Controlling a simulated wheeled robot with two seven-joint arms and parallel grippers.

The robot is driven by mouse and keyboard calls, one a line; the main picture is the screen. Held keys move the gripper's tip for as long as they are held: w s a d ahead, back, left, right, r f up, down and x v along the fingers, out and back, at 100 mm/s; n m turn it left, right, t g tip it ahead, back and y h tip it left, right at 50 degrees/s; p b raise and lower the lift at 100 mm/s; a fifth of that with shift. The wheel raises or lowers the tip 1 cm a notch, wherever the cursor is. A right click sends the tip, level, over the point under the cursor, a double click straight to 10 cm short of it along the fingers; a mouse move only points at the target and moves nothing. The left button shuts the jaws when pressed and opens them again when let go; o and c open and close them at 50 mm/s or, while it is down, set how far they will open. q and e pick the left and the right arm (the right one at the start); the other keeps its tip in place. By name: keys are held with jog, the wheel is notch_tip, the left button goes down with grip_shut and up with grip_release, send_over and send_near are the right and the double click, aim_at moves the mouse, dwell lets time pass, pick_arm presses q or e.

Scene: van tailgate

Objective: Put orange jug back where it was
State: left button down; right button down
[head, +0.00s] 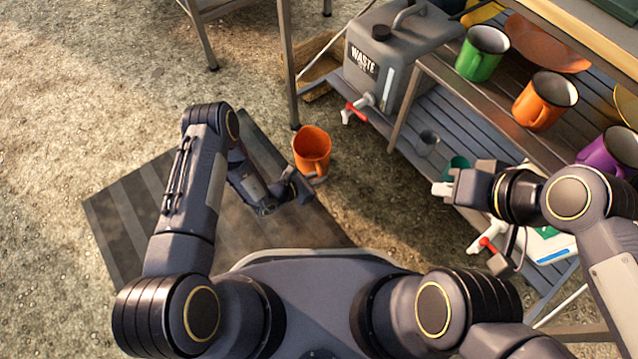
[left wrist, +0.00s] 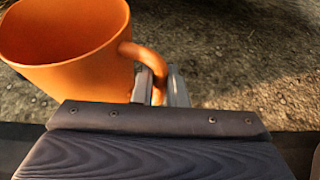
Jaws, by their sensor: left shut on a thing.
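The orange jug (head: 312,144) is held upright over the ground, left of the shelf unit. My left gripper (head: 314,180) is shut on its handle. In the left wrist view the jug (left wrist: 65,45) fills the upper left, and its handle passes between the metal fingers of my left gripper (left wrist: 160,88). The jug looks empty inside. My right gripper (head: 441,190) is empty beside the lower shelf. Its jaw gap is too small to make out.
The shelf unit's upper shelf bears a green mug (head: 482,52), an orange mug (head: 544,102), a purple mug (head: 612,150) and an orange dish (head: 545,45). A grey waste canister (head: 385,60) with a red-handled tap stands behind. A dark striped mat (head: 135,215) lies on open ground.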

pick_arm(q)
notch_tip(320, 180, down, 4)
jog(key=shift+w+d+r+b, duration=0.15)
jog(key=shift+b, duration=0.65)
jog(key=shift+r, duration=0.1)
jog(key=c, duration=1.5)
grip_release()
jog(key=shift+o, duration=0.2)
jog(key=p+v, duration=0.5)
jog(key=v, duration=0.7)
